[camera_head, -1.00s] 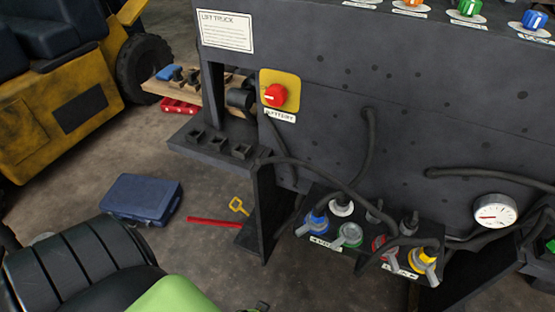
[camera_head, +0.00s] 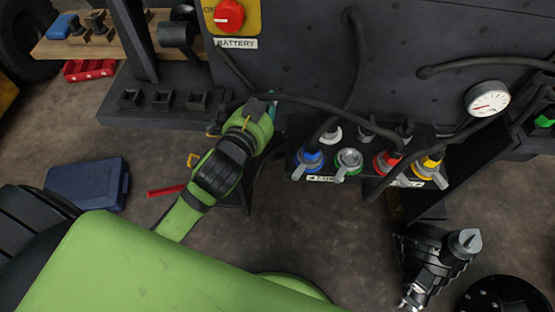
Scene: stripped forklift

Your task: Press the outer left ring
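Several couplings with coloured rings sit on a dark bracket (camera_head: 355,182) below the grey panel. In the front row, the blue ring (camera_head: 310,161) is at the outer left, then come a green ring (camera_head: 348,159), a red ring (camera_head: 386,162) and a yellow ring (camera_head: 430,163). Each has a grey lever or cap. My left gripper (camera_head: 264,109), on a green arm, is left of the blue ring and apart from it in the picture. Its fingers are small and partly hidden, so opening is unclear. A black and silver mechanism, apparently my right gripper (camera_head: 438,262), is at lower right.
Hoses (camera_head: 360,60) cross the panel and loop over the couplings. A red battery switch (camera_head: 229,16) is above left. A ledge with square sockets (camera_head: 160,100) adjoins my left gripper. A gauge (camera_head: 487,100) is at right. A blue case (camera_head: 88,183) lies on the floor.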

